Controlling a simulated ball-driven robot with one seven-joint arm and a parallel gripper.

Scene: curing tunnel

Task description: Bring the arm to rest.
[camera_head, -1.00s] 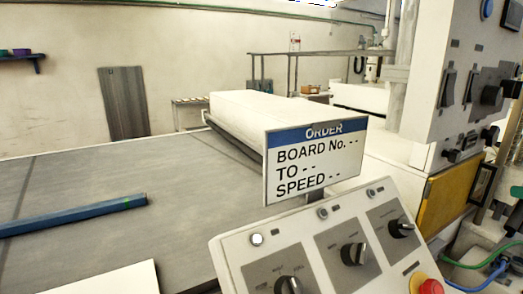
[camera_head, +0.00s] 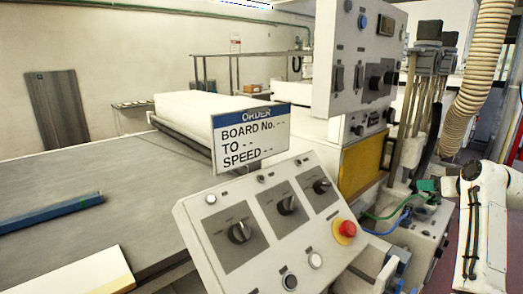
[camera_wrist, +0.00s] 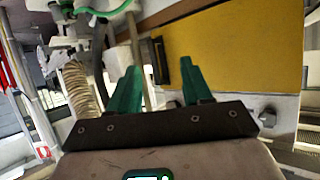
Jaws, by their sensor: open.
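My gripper (camera_wrist: 160,85) shows in the wrist view with its two green fingers apart and nothing between them. It points toward a yellow panel (camera_wrist: 235,55) on the machine's side; I cannot tell the exact distance. In the head view my white arm (camera_head: 488,225) is at the right edge, bent, beside the machine. A small green part at its end (camera_head: 428,186) is near the green and blue hoses; the fingers are too small there to make out.
A control panel (camera_head: 238,240) with knobs and a red stop button (camera_head: 347,229) stands in front. An order sign (camera_head: 250,140) stands behind it. The conveyor (camera_head: 70,178) bears a blue bar (camera_head: 50,213) at left. A ribbed hose (camera_head: 480,80) hangs near my arm.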

